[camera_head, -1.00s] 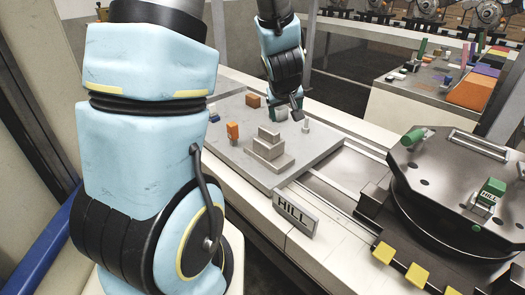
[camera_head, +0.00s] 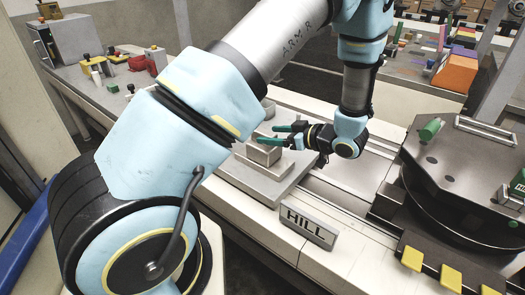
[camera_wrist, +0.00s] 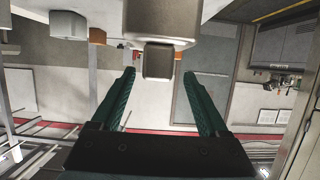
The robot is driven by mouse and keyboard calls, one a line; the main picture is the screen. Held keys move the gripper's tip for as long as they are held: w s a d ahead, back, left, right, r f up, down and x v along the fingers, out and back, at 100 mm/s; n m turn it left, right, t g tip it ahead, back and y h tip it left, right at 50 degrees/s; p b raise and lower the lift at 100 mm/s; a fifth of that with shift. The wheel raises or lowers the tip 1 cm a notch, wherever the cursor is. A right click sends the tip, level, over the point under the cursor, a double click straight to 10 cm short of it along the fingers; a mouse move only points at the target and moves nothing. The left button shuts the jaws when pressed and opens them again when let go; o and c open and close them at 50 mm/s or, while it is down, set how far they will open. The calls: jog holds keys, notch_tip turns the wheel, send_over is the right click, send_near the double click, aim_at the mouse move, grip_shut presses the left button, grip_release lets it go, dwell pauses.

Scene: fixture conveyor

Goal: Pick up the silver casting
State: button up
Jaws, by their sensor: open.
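The silver casting (camera_head: 262,153) is a stepped grey block on a flat grey plate (camera_head: 245,180), in the middle of the head view. My gripper (camera_head: 268,134) reaches over it from the right, its green fingers pointing left. The fingers lie close to the casting's top, and I cannot tell whether they touch it. In the wrist view the casting (camera_wrist: 158,32) hangs upside down at the top centre. Its narrow top block shows between and beyond the tips of my open fingers (camera_wrist: 160,75). My arm covers part of the plate.
A HILL sign (camera_head: 308,226) stands at the front edge of the conveyor. A dark round fixture (camera_head: 455,180) is at right. An orange block (camera_wrist: 98,36) and a grey block (camera_wrist: 68,25) show near the casting in the wrist view. Yellow and red parts lie at back left.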

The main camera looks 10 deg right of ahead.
aim_at(257, 132)
jog(key=shift+w+a+f, duration=0.2)
jog(key=shift+w+a, duration=0.3)
jog(key=p+x, duration=0.1)
jog(key=x, duration=0.1)
jog(key=p+x, duration=0.1)
jog(key=x, duration=0.1)
jog(key=shift+w+r, duration=0.2)
jog(key=shift+w, duration=0.1)
jog(key=shift+w+a+f, duration=0.3)
grip_shut()
jog(key=shift+r, duration=0.1)
dwell(0.5)
